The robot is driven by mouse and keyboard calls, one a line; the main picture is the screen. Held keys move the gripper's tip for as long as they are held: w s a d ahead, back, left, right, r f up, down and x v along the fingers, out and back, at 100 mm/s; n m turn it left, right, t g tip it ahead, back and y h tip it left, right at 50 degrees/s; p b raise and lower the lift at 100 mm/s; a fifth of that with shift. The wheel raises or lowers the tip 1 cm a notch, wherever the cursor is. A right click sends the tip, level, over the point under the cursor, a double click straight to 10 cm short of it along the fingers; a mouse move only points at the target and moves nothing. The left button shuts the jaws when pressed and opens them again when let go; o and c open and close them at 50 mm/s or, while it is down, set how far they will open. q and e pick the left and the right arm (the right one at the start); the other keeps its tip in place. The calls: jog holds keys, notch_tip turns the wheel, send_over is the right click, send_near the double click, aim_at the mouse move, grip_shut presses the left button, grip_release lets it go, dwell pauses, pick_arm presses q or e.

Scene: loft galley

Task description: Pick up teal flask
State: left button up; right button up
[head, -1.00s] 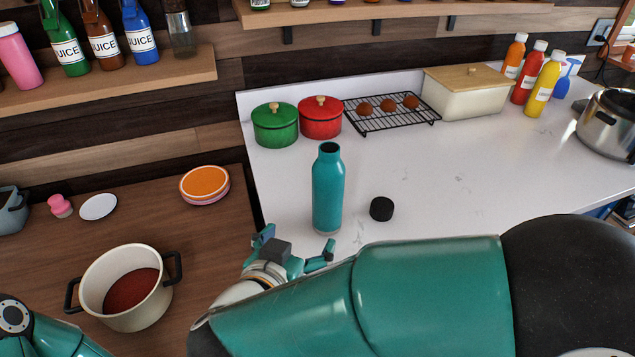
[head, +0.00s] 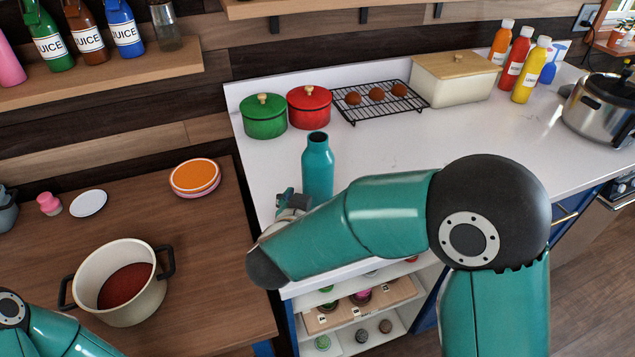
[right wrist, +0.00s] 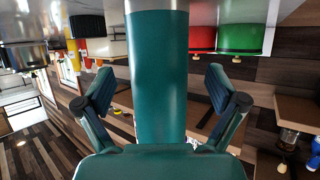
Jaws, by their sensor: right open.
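The teal flask (head: 317,168) stands upright and uncapped on the white counter; my right arm hides its lower part in the head view. My right gripper (head: 292,203) is low at the flask's left side, partly hidden by my own arm. In the right wrist view the flask (right wrist: 158,80) stands between the two spread fingers of my right gripper (right wrist: 160,88), with a gap on each side. A black cap-like thing (right wrist: 87,26) shows beside it there. My left gripper is out of view.
Behind the flask are a green pot (head: 264,118), a red pot (head: 309,106) and a cooling rack (head: 384,103). A cream pot (head: 120,310) and stacked plates (head: 195,176) are on the wooden surface to the left.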

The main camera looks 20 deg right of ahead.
aim_at(317, 193)
jog(key=x, duration=0.3)
jog(key=shift+d, duration=0.1)
jog(key=c, duration=1.7)
jog(key=shift+o, duration=0.2)
jog(key=shift+r, duration=0.15)
notch_tip(317, 193, up, 20)
jog(key=p, duration=0.2)
jog(key=shift+p, duration=0.35)
